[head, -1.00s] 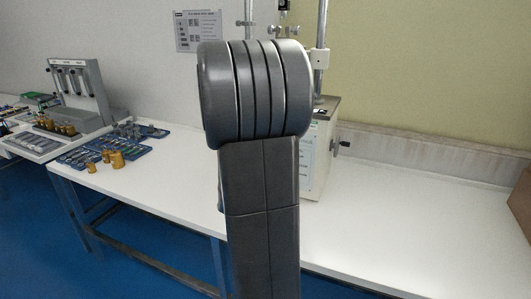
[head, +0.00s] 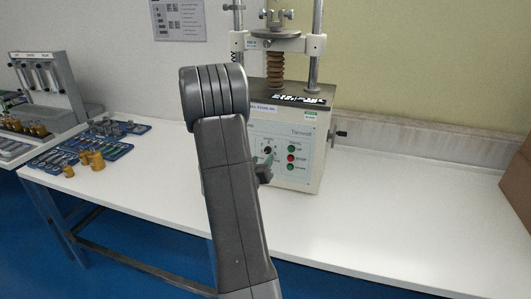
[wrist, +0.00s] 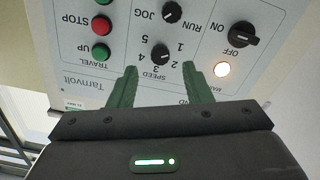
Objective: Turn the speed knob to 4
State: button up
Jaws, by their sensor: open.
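The black speed knob (wrist: 160,57) shows in the wrist view, which sees the panel upside down. Numbers 1 to 5 are printed around it, with the word SPEED beside it. I cannot tell surely which number its mark points at. My gripper (wrist: 160,70) is open, its two green fingers apart on either side of the knob's column. The fingertips are close to the panel; I see no contact with the knob. In the head view my gripper (head: 264,171) is partly hidden behind my arm, in front of the control panel (head: 308,140).
A JOG/RUN knob (wrist: 171,12) and an ON/OFF knob (wrist: 240,35) sit close by, with a lit lamp (wrist: 222,69). The red STOP button (wrist: 101,23) and green UP button (wrist: 101,53) are on the other side. The white table (head: 400,220) is clear at right.

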aim_at(267, 152)
jog(key=x, duration=0.5)
jog(key=shift+p, duration=0.3)
jog(key=shift+s, duration=0.1)
grip_shut()
